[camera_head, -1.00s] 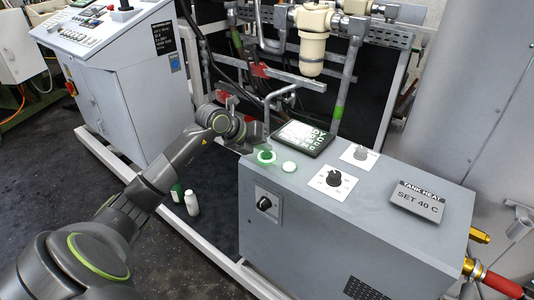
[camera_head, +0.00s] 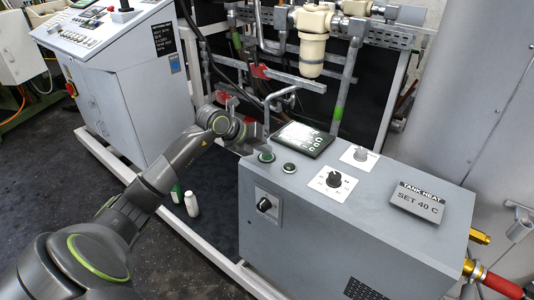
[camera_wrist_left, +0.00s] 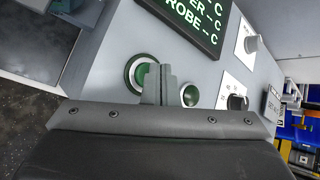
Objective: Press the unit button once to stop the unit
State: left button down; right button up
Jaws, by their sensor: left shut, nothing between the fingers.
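The unit is a grey box with a larger ringed green button (camera_head: 266,156) and a smaller dark green round piece (camera_head: 289,168) on its top. Both look unlit. In the left wrist view the larger button (camera_wrist_left: 138,76) is partly hidden by my fingers, and the smaller round piece (camera_wrist_left: 190,96) is just right of them. My left gripper (camera_head: 257,143) is shut and empty beside the larger button; its fingertips (camera_wrist_left: 162,80) overlap the button's right side in the wrist view. I cannot tell whether they touch it. My right gripper is out of view.
A tilted display (camera_head: 303,138) stands behind the buttons. Two knobs (camera_head: 334,179) (camera_head: 361,153) and a "TANK HEAT SET 40 C" sign (camera_head: 417,201) are to the right. Pipes and a cream filter (camera_head: 312,50) rise behind. A white bottle (camera_head: 191,204) stands on the floor.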

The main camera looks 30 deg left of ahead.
aim_at(264, 157)
pick_arm(q)
jog(key=shift+r+p, duration=2.15)
jog(key=shift+r, duration=0.95)
jog(key=shift+f, duration=0.1)
